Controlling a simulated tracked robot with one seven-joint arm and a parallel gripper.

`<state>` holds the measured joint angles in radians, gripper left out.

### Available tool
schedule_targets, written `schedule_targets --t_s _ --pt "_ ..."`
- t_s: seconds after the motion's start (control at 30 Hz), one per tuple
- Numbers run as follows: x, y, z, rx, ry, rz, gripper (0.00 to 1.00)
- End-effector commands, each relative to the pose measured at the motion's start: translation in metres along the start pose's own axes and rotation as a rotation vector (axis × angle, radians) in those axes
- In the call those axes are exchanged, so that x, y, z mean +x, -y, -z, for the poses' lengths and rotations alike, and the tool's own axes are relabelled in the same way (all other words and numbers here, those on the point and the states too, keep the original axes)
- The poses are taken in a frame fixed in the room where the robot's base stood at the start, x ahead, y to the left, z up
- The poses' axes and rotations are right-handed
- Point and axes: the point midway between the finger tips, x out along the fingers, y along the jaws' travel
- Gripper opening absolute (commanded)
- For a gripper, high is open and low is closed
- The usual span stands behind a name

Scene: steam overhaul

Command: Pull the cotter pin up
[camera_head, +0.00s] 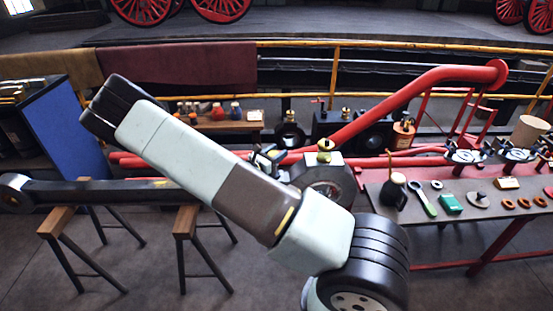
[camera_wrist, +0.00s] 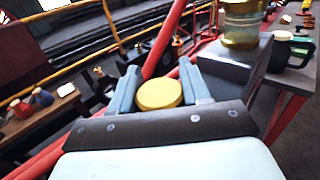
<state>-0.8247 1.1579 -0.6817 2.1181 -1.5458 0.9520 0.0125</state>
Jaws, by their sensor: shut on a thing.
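My gripper (camera_wrist: 158,78) has its two blue-grey fingers on either side of a round yellow-topped piece (camera_wrist: 160,94), which I take to be the cotter pin. It is shut on this piece, and the fingers hide its lower part. In the head view my gripper (camera_head: 266,158) is just left of the dark grey rod end (camera_head: 335,172), partly behind my own arm. The held piece cannot be made out clearly there. The rod end also shows in the wrist view (camera_wrist: 232,66), close to the right finger. A brass cup (camera_head: 325,148) stands on top of it.
A workbench (camera_head: 395,212) at right holds a dark can (camera_head: 394,190), a green-handled tool (camera_head: 422,199) and several small parts. A thick red pipe (camera_head: 400,97) rises behind the rod end. The long dark rod (camera_head: 110,191) lies over wooden trestles at left.

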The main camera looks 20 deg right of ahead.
Motion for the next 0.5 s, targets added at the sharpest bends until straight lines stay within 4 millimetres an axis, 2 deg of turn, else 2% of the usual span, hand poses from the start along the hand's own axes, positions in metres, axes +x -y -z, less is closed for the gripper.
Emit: schedule_targets --t_s 0.03,0.33,0.37,0.5 --pt "0.0007 -0.0024 -0.0056 0.004 0.007 -0.003 0.0" --pt "0.0014 -0.0033 -0.0091 0.006 0.012 -0.003 0.0" --pt "0.0015 -0.0034 -0.0093 0.006 0.013 -0.003 0.48" --pt "0.0012 -0.0031 -0.0085 0.006 0.011 -0.003 0.61"
